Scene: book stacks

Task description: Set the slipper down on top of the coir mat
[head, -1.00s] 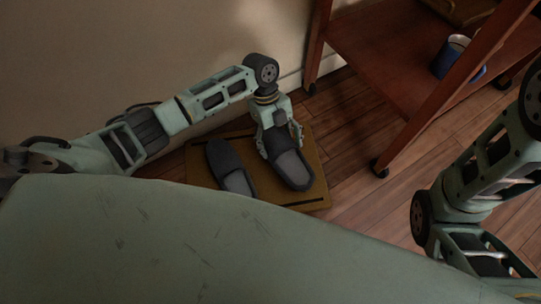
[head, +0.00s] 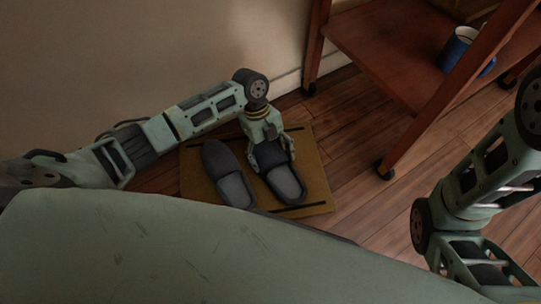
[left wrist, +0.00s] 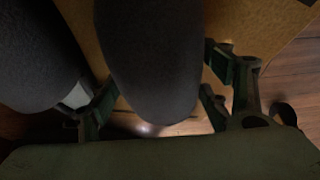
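The coir mat (head: 318,172), tan with dark stripes, lies on the floor by the wall. Two dark grey slippers with lighter insoles are on it side by side. My left gripper (head: 271,150) is at the toe of the right-hand slipper (head: 287,184), one finger on each side. In the left wrist view the fingers (left wrist: 160,85) are against the sides of this slipper (left wrist: 152,60), over the mat (left wrist: 245,25). It looks low and flat at the mat; I cannot tell if its whole sole touches. The other slipper (head: 230,175) lies just left, apart. My right gripper is out of view.
A reddish wooden shelf unit (head: 385,55) on casters stands right of the mat, with a blue mug (head: 459,46) on it. The wall (head: 130,60) is close behind my left arm. Wood floor (head: 350,150) is clear between mat and shelf.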

